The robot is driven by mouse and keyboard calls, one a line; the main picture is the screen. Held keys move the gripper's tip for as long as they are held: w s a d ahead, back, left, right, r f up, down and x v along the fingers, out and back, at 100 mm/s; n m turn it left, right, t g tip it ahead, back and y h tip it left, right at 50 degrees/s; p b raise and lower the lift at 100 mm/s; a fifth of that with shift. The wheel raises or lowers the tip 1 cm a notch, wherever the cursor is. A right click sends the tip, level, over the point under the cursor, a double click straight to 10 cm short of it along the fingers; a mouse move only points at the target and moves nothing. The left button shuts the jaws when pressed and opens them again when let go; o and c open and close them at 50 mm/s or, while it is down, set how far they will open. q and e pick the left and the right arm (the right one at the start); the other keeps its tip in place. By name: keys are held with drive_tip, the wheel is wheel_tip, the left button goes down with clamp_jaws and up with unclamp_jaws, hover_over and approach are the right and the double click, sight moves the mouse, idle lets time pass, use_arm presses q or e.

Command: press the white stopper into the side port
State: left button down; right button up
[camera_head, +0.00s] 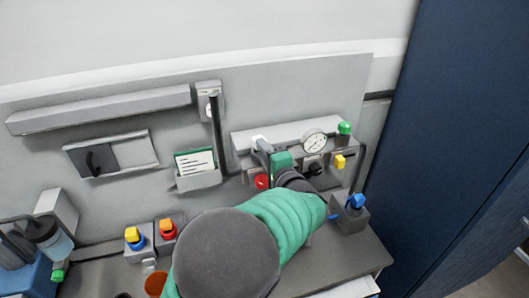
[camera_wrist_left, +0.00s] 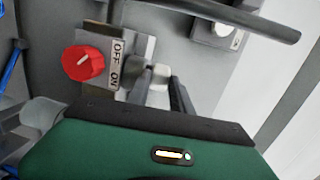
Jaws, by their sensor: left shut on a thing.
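My left gripper (camera_head: 263,147) is at the left part of the grey panel box on the back wall, with its green body just below and right. It is shut on a small white piece, the white stopper (camera_head: 258,141), at the box's upper left. The wrist view shows the white stopper (camera_wrist_left: 157,76) beside a dark finger (camera_wrist_left: 180,97), close to the OFF/ON plate. My gripper hides part of the panel, and I cannot make out the side port or whether the stopper touches it. My right gripper is not in view.
A red knob (camera_wrist_left: 83,62) sits beside the OFF/ON plate (camera_wrist_left: 116,64). A gauge (camera_head: 314,142), a green knob (camera_head: 344,128) and a yellow knob (camera_head: 339,161) are right of my gripper. A card holder (camera_head: 198,180) is to its left. A blue-topped block (camera_head: 350,216) stands lower right.

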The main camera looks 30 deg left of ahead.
use_arm(q)
drive_tip(key=shift+s+f, duration=0.1)
drive_tip(key=shift+f, duration=0.1)
drive_tip(key=c, duration=1.1)
unclamp_jaws()
drive_tip(key=shift+o, duration=0.2)
drive_tip(key=shift+f, duration=0.1)
drive_tip(key=shift+d, duration=0.1)
